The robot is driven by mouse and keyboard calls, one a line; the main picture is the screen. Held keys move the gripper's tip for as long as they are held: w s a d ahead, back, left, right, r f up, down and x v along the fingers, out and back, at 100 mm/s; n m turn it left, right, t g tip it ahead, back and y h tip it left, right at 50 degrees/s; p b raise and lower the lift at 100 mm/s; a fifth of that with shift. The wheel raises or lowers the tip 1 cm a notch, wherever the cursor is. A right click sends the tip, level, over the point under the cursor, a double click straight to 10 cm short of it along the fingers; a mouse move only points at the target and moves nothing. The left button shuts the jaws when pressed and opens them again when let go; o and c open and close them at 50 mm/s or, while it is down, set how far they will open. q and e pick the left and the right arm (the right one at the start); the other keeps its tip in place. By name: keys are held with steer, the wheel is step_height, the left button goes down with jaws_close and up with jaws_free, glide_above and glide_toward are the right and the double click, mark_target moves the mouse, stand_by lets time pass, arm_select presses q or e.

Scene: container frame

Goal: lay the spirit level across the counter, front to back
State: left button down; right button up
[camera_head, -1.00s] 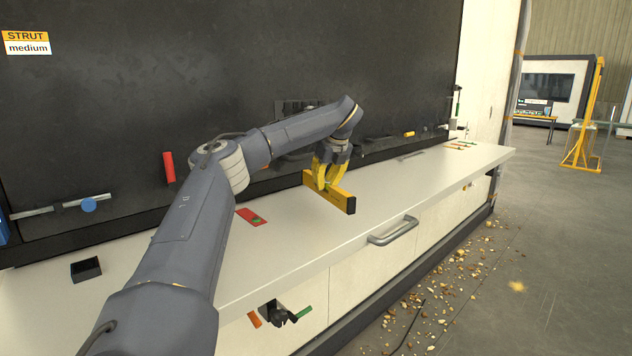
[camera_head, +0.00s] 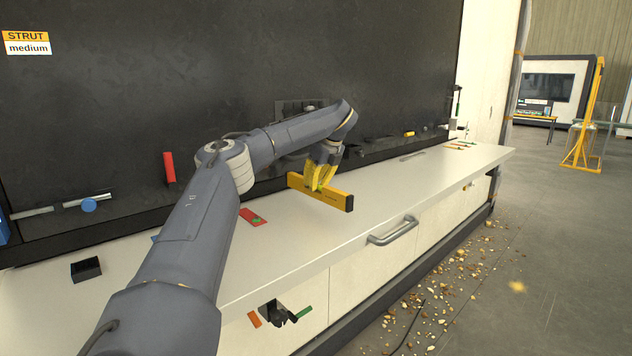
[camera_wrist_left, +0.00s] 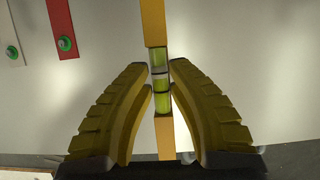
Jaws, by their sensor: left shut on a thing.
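The yellow spirit level (camera_head: 335,198) has dark end caps and runs from the back toward the front edge of the white counter (camera_head: 375,197). My left gripper (camera_head: 318,183) is shut on the level near its middle. In the left wrist view the level (camera_wrist_left: 154,25) passes between the two yellow fingers (camera_wrist_left: 161,85), with its green vials showing between them. The level is at or just above the counter top; I cannot tell whether it touches. My right gripper is not in view.
A red piece with a green button (camera_head: 252,217) lies on the counter left of the level. A black open box (camera_head: 86,269) sits further left. A drawer handle (camera_head: 392,231) sticks out below the front edge. The counter right of the level is mostly clear.

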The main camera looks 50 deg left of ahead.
mark_target(316, 198)
arm_select(q)
steer(key=shift+f, duration=2.05)
steer(key=shift+f, duration=0.1)
steer(key=shift+f, duration=0.65)
steer(key=c, duration=1.3)
jaws_free()
steer(key=shift+o, duration=0.2)
